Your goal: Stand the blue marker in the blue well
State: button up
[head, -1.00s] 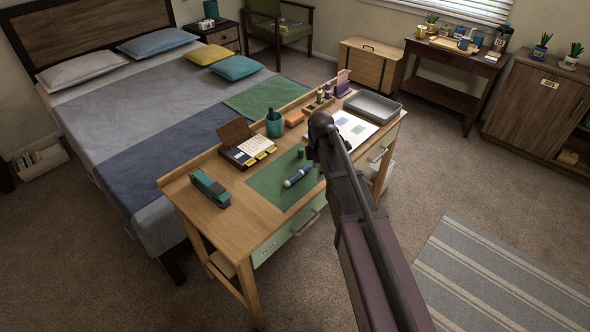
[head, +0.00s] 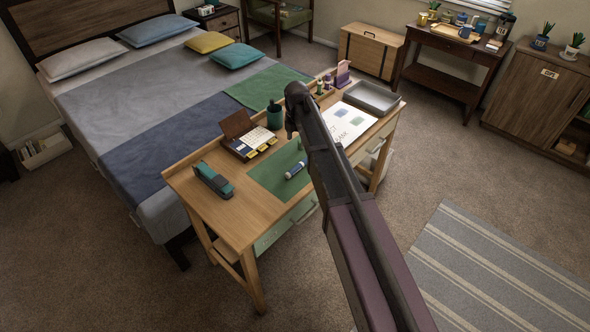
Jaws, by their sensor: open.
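The blue marker (head: 296,169) lies on its side on the green blotter (head: 262,178) of the wooden desk, with a pale band and its right end close to my arm. My dark arm reaches from the lower right up over the desk, its upper bend near the back of the desk. My gripper's fingers do not show; the arm hides them. I cannot make out a blue well; part of the desk behind the arm is hidden.
A teal stapler (head: 213,180), an open calendar box (head: 248,144) and a dark green cup (head: 275,115) stand left of my arm. A grey tray (head: 372,97) and a printed white sheet (head: 347,122) are right of it.

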jog(key=b, duration=0.8)
send_over(296, 166)
jog(key=shift+s+d+f, duration=0.1)
jog(key=shift+f, duration=2.05)
jog(key=shift+s+f, duration=0.1)
jog(key=shift+f, duration=2.05)
jog(key=shift+f+b, duration=0.1)
jog(key=shift+b, duration=0.25)
notch_tip(296, 166, down, 5)
jog(key=b, duration=0.5)
jog(key=shift+w, duration=0.1)
grip_shut()
